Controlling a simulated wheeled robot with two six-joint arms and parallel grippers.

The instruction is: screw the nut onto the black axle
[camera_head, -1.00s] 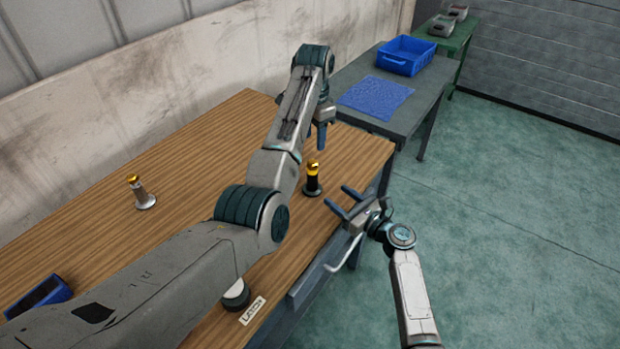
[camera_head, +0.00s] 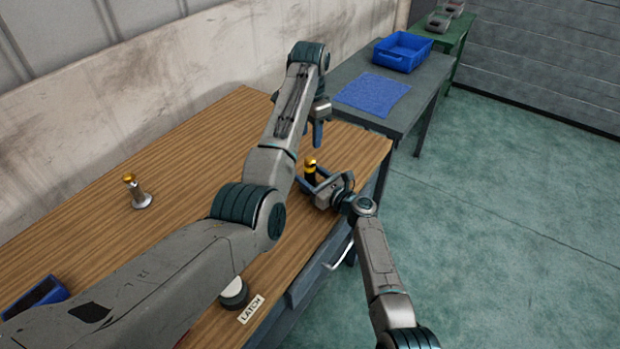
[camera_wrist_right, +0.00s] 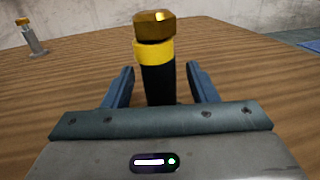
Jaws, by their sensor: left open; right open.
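The black axle (camera_head: 310,176) stands upright near the right end of the wooden table. In the right wrist view the black axle (camera_wrist_right: 158,84) has a yellow band, and a brass hex nut (camera_wrist_right: 154,25) sits on its top. My right gripper (camera_head: 312,183) is open, with its fingers on either side of the black axle; the right wrist view shows a gap at each finger (camera_wrist_right: 160,82). My left gripper (camera_head: 317,132) is open and empty, pointing down behind the axle; its arm hides part of it. The axle's base is hidden by my right gripper.
A silver axle with a brass top (camera_head: 137,190) stands at the table's left. A blue box (camera_head: 36,296), a white-topped round part (camera_head: 234,291) and a LATCH label (camera_head: 251,309) are near the front. A grey table (camera_head: 412,112) holds a blue bin (camera_head: 403,52) and blue mat (camera_head: 372,95).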

